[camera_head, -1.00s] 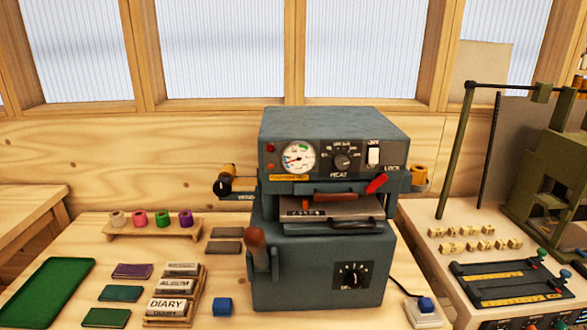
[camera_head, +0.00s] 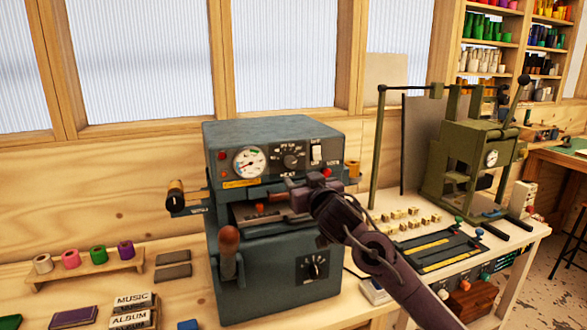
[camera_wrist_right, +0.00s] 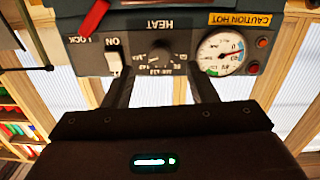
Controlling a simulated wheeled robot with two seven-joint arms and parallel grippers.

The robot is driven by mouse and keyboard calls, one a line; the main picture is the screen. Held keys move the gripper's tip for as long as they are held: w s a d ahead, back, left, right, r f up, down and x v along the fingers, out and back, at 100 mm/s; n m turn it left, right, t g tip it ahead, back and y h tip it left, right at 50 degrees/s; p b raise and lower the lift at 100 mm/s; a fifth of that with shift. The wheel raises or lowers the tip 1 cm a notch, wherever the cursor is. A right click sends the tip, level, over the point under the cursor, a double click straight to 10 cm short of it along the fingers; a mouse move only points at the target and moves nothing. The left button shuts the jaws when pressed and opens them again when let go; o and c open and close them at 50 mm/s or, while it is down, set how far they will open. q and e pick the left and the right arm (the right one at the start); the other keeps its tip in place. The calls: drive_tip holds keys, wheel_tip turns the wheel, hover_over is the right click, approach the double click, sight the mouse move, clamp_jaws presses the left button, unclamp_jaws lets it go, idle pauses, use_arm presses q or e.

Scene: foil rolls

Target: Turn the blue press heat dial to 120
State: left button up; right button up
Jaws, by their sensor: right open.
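The blue-grey press (camera_head: 265,135) stands on the wooden bench. Its black heat dial (camera_head: 291,160) is on the upper front panel, between the round gauge (camera_head: 249,162) and the white lock switch (camera_head: 316,154). My right gripper (camera_head: 312,183) is in front of the press, just below and right of the dial. In the right wrist view, which is upside down, the dial (camera_wrist_right: 160,56) lies ahead between the two spread fingers (camera_wrist_right: 161,85), apart from them. The fingers are open and empty. The dial's exact reading is too small to tell. My left gripper is not in view.
A red lever (camera_head: 326,172) sits close to my right gripper. A wooden-knobbed handle (camera_head: 228,240) and a second, lower dial (camera_head: 315,267) are on the press front. A green press (camera_head: 470,155) stands at right. Foil rolls (camera_head: 98,254) stand at left.

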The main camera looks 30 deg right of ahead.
sight(292, 164)
drive_tip(key=x, duration=0.2)
drive_tip(key=r+p+x, duration=0.1)
drive_tip(key=x, duration=0.1)
drive_tip(key=p+x, duration=0.1)
drive_tip(key=x, duration=0.1)
drive_tip(key=shift+w+d+r, duration=0.15)
drive_tip(key=shift+w+r, duration=0.05)
drive_tip(key=shift+r, duration=0.05)
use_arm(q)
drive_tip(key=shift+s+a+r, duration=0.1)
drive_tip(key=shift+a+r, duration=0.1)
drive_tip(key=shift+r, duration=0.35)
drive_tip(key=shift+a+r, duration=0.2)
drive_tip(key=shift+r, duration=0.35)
use_arm(e)
drive_tip(key=shift+w+d+f, duration=0.1)
drive_tip(key=shift+w+d, duration=0.05)
drive_tip(key=shift+w, duration=0.55)
drive_tip(key=shift+c, duration=0.4)
drive_tip(key=c, duration=0.9)
